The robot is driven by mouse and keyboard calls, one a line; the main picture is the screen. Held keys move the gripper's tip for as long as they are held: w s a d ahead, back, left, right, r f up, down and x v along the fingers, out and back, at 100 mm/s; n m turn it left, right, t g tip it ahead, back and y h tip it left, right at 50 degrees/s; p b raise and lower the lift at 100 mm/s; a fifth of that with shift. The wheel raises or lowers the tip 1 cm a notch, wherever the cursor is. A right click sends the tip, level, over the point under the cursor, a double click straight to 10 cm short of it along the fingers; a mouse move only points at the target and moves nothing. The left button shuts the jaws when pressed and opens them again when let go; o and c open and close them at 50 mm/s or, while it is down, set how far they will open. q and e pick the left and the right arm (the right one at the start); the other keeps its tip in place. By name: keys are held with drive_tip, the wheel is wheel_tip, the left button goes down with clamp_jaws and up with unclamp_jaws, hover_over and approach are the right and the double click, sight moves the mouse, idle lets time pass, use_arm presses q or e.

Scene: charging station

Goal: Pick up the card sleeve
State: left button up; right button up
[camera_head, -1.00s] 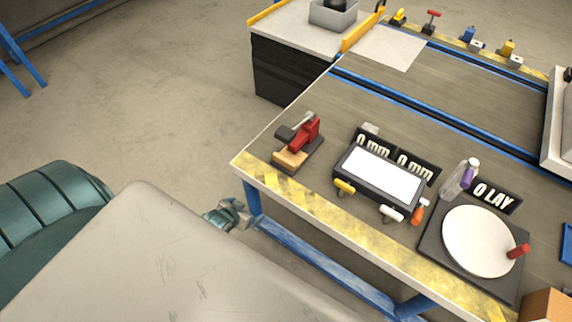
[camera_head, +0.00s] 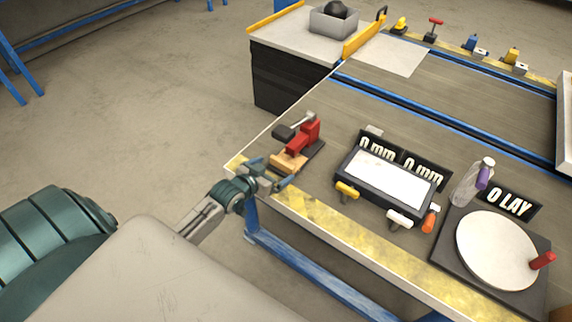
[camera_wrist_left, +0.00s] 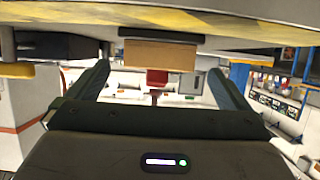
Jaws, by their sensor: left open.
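A tan, card-coloured block (camera_head: 290,161) lies at the table's near left corner, in front of a red clamp-like tool (camera_head: 305,138). It may be the card sleeve; I cannot tell for certain. My left gripper (camera_head: 275,172) is open and empty at that corner, its fingers pointing toward the block. In the left wrist view the tan block (camera_wrist_left: 160,55) shows between the two spread fingers (camera_wrist_left: 158,72), beyond their tips. I see no contact. My right gripper is not in view.
The table edge (camera_head: 330,218) has yellow hazard stripes. A white-topped tray (camera_head: 388,180) with small-handled tools stands to the right. The tabletop behind the tray is mostly clear.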

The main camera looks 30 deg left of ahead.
sight(281, 165)
use_arm(q)
drive_tip(key=shift+b+x, duration=0.55)
drive_tip(key=shift+x, duration=2.25)
drive_tip(key=shift+r, duration=0.15)
drive_tip(key=shift+c, duration=0.2)
drive_tip(key=c, duration=0.9)
drive_tip(key=shift+r, duration=0.1)
